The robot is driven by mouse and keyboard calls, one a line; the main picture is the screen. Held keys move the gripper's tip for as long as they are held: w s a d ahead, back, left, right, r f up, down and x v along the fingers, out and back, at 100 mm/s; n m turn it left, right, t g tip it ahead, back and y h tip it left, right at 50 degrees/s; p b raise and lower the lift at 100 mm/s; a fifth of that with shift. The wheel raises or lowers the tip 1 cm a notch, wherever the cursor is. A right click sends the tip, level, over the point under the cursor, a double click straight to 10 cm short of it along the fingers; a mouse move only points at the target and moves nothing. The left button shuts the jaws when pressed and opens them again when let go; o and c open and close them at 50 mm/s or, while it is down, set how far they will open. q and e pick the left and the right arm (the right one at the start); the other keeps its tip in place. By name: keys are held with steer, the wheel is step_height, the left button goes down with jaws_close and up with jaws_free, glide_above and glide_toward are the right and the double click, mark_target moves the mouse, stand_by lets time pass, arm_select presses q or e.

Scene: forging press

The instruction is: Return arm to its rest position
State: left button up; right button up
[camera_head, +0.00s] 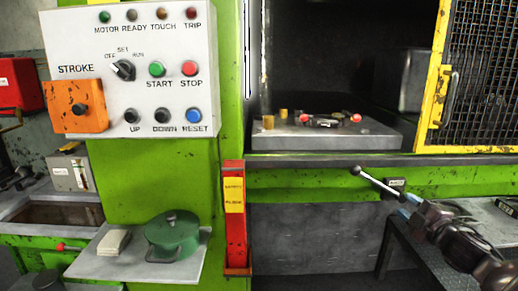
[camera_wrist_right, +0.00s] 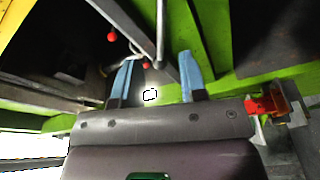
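My right arm comes in from the lower right of the head view, and its gripper (camera_head: 410,204) is near the press's green front beam. The gripper's two blue fingers stand apart in the right wrist view (camera_wrist_right: 158,80), with nothing clearly held between them. A metal lever with a ball end (camera_head: 372,178) extends from the beam toward the fingertips in the head view. Whether the fingers touch it I cannot tell. My left gripper is not in view.
The press bed (camera_head: 320,137) carries small parts with red ends. A yellow mesh guard (camera_head: 434,95) stands open at right. A control panel (camera_head: 140,60), red post (camera_head: 234,215) and shelf with a green pot (camera_head: 173,237) are left. A dark table (camera_head: 440,255) is below my arm.

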steer(key=s+a+f+m+g+h, duration=0.1)
steer(key=s+a+f+m+g, duration=0.1)
steer(key=s+a+f+m, duration=0.45)
steer(key=s+a+f+m+g+h, duration=0.1)
steer(key=s+a+f+m, duration=0.15)
steer(key=s+f, duration=0.8)
steer(key=s+a+f+m+g+h, duration=0.1)
steer(key=s+f+m+g, duration=0.1)
steer(key=s+f, duration=0.5)
steer(key=s+a+f+m+g+h, duration=0.1)
steer(key=s+f+m, duration=0.3)
steer(key=s, duration=1)
step_height(320, 180, down, 3)
steer(key=shift+a+f+m+g, duration=0.15)
steer(key=shift+a+m+g, duration=0.3)
steer(key=shift+g, duration=0.15)
